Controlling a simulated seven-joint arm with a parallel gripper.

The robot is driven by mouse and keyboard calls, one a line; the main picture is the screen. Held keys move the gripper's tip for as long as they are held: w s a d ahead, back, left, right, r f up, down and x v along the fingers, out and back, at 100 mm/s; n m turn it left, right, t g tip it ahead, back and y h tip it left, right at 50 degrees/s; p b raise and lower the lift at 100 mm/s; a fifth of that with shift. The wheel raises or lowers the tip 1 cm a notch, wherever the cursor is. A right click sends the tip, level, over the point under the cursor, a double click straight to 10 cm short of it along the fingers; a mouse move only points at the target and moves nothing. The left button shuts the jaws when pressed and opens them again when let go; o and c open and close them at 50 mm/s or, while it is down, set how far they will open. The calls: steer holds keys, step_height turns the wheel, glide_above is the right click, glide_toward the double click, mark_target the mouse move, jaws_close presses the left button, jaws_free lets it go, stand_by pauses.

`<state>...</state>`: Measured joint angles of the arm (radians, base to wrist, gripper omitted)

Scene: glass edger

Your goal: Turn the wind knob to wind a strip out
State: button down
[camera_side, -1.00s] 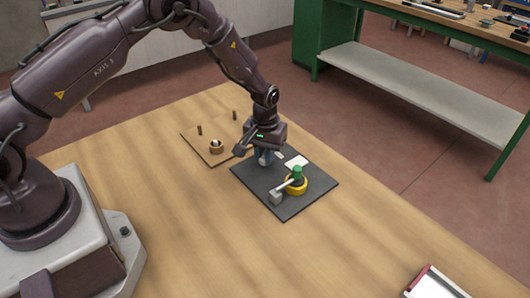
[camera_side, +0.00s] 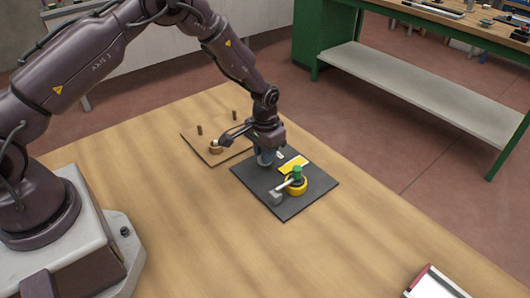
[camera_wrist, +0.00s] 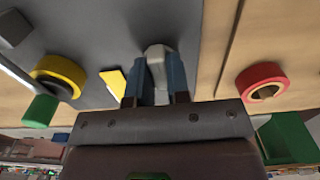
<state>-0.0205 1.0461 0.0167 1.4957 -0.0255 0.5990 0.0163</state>
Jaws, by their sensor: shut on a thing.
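My gripper (camera_side: 265,160) is low over the left part of a dark base plate (camera_side: 284,206). In the wrist view its fingers (camera_wrist: 155,85) are shut on the grey wind knob (camera_wrist: 158,50); in the side view the knob is mostly hidden by the gripper. A flat yellow strip (camera_side: 294,164) lies beside the knob on the plate, and its end shows in the wrist view (camera_wrist: 113,82). A yellow ring (camera_side: 298,190) with a green knob (camera_side: 297,172) and a grey arm (camera_side: 283,189) stands on the plate, apart from my gripper.
A thin wooden board (camera_side: 200,144) with two dark pegs and a small roll (camera_side: 215,147) lies beyond the plate to the left. A red ring (camera_wrist: 262,86) shows in the wrist view. A tray (camera_side: 436,284) is at the lower right. The table between is clear.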

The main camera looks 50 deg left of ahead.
steer(key=shift+r, duration=0.1)
steer(key=c, duration=1.1)
jaws_free()
step_height(320, 180, up, 13)
steer(key=shift+f, duration=0.1)
steer(key=s+r+t, duration=0.2)
steer(key=s+r, duration=0.5)
steer(key=s, duration=0.2)
steer(key=s+d+r+t, duration=0.1)
steer(key=s+r, duration=0.6)
steer(key=s, duration=0.2)
steer(key=s+r+t, duration=0.2)
steer(key=s+r, duration=0.4)
steer(key=s, duration=0.3)
steer(key=shift+d+r+t, duration=0.25)
steer(key=shift+r+t, duration=0.05)
steer(key=shift+r, duration=0.1)
